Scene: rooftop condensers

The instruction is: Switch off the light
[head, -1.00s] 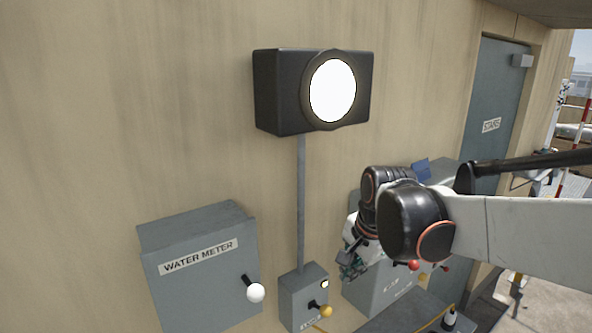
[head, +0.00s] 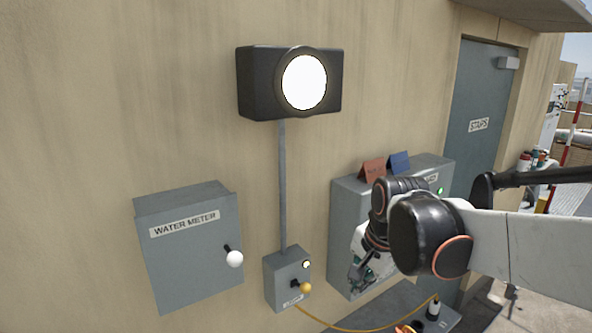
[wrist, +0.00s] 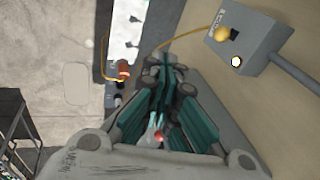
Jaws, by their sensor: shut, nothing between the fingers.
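The lamp (head: 304,82) is a black floodlight on the wall, its round face glowing white. A grey conduit runs from it down to a small grey switch box (head: 272,284). The box has a lever with a yellow knob (head: 305,287) and a bright white indicator (head: 306,265). In the wrist view, the box (wrist: 262,42), yellow knob (wrist: 222,34) and lit indicator (wrist: 236,62) are at the upper right. My gripper (head: 362,276) is right of the switch box, apart from the knob. In the wrist view, my gripper (wrist: 168,82) is shut and empty.
A water meter box (head: 190,255) with a white-knobbed lever is left of the switch box. A larger grey cabinet (head: 345,215) stands behind my arm, with red and blue cards on top. An orange cable (head: 360,330) hangs below. A door (head: 478,125) is farther right.

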